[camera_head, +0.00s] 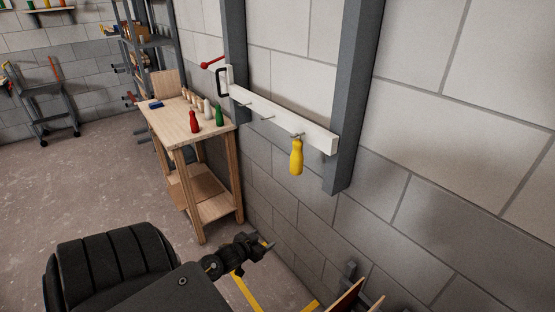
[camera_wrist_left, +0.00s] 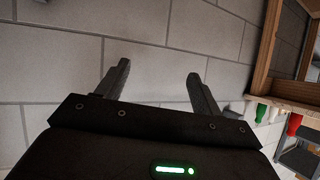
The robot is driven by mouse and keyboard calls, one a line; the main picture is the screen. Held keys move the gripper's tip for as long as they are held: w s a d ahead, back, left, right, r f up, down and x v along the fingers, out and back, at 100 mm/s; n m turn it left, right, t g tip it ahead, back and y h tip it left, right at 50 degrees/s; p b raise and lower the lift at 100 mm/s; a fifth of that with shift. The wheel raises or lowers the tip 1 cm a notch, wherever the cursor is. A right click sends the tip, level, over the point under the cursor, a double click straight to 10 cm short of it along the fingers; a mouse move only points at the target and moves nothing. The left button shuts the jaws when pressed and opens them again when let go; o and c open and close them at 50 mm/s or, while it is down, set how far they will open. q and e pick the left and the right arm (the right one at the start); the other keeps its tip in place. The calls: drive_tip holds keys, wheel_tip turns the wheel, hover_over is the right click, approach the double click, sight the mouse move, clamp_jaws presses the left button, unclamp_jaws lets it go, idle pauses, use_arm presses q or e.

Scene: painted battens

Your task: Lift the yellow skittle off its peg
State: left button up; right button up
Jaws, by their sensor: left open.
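The yellow skittle (camera_head: 296,157) hangs from a peg (camera_head: 299,135) near the right end of a white batten (camera_head: 284,119) on the wall. My left gripper (camera_head: 268,245) is low in front of the wall, below and to the left of the skittle and apart from it. In the left wrist view its two fingers (camera_wrist_left: 158,85) are spread open with only bare wall between them. The yellow skittle does not show in the left wrist view. My right gripper does not show in either view.
A wooden workbench (camera_head: 166,126) stands at the left against the wall, holding a red skittle (camera_head: 194,122), a green skittle (camera_head: 219,115) and several pale ones. Two grey uprights, one of them at the right (camera_head: 354,95), carry the batten. Other pegs on the batten are bare.

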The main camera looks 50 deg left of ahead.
use_arm(q)
drive_tip(key=w+r+t, duration=0.3)
drive_tip(key=w+r, duration=0.1)
drive_tip(key=r, duration=0.8)
drive_tip(key=m+t+h, duration=0.1)
drive_tip(key=t+h, duration=0.1)
drive_tip(key=t, duration=0.1)
approach(292, 163)
drive_tip(key=w, duration=0.3)
drive_tip(key=w+p, duration=0.1)
drive_tip(key=w, duration=0.2)
drive_tip(key=w+p, duration=0.1)
drive_tip(key=w, duration=0.2)
drive_tip(key=w+a+p, duration=0.1)
drive_tip(key=w, duration=0.2)
drive_tip(key=shift+w+p, duration=0.3)
drive_tip(key=shift+w, duration=0.1)
drive_tip(key=shift+w+f, duration=0.1)
drive_tip(key=shift+w, duration=0.45)
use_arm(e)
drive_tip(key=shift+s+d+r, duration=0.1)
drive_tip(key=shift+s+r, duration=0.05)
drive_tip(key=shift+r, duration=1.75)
use_arm(q)
drive_tip(key=c, duration=1.1)
drive_tip(key=o, duration=0.3)
drive_tip(key=shift+c, duration=0.9)
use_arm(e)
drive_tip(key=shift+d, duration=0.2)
